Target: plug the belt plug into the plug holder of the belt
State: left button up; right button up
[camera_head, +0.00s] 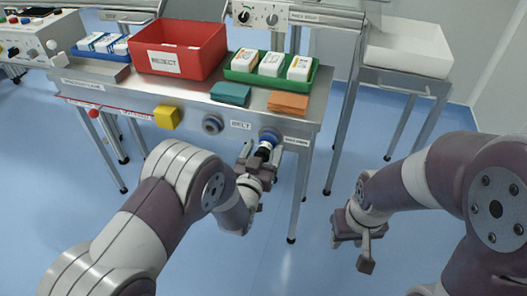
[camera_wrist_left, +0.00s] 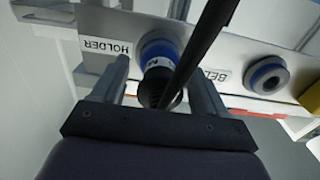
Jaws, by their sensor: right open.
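The belt plug (camera_head: 264,151), blue and black, sits at the plug holder (camera_head: 270,134), the round blue-ringed socket on the table's front panel. In the left wrist view the plug (camera_wrist_left: 158,82) lines up with the holder's ring (camera_wrist_left: 160,47), beside the HOLDER label; how deep it sits cannot be told. A black cable crosses in front of it. My left gripper (camera_head: 258,160) is around the plug; in the wrist view its fingers (camera_wrist_left: 160,88) stand on both sides with gaps visible. My right gripper (camera_head: 358,250) is open and empty, low at the right, away from the table.
Another blue-ringed socket (camera_head: 212,124) is left of the BELT label. A yellow block (camera_head: 167,117) is on the panel. A red REJECT bin (camera_head: 180,48), a green tray (camera_head: 241,75) and teal and orange stacks are on the table. The floor around my right gripper is clear.

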pick_arm(q)
jog(key=p+v, duration=0.3)
jog(key=v, duration=0.9)
jog(key=shift+s+p, duration=0.3)
jog(key=shift+s, duration=0.05)
jog(key=shift+a, duration=0.1)
